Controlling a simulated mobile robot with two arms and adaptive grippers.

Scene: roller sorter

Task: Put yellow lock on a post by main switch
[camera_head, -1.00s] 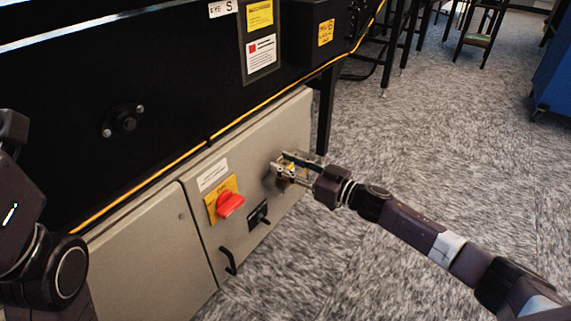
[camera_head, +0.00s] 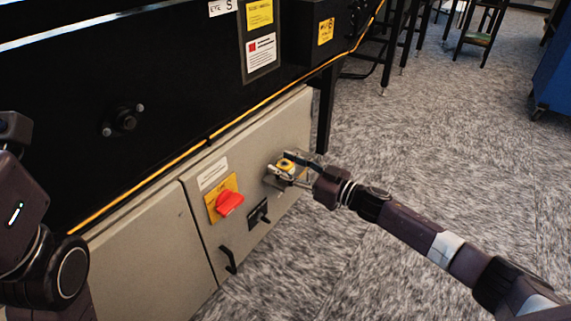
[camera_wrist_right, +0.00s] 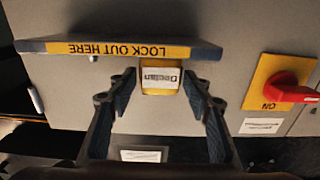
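The yellow lock (camera_head: 287,165) sits at the lock-out bracket on the grey cabinet door, right of the main switch (camera_head: 229,203). In the right wrist view the lock (camera_wrist_right: 160,80) shows its white label, close against the edge of the "LOCK OUT HERE" plate (camera_wrist_right: 120,48). Its shackle and the post are hidden, so I cannot tell how it sits on the post. My right gripper (camera_wrist_right: 159,88) is open, with one finger on each side of the lock and small gaps visible. My left arm is at the left edge in the head view; its fingers do not show.
The main switch has a red knob on a yellow plate, also seen in the right wrist view (camera_wrist_right: 290,94). Below it are a small black latch (camera_head: 259,214) and a black door handle (camera_head: 228,260). The black machine body (camera_head: 140,80) overhangs the cabinet.

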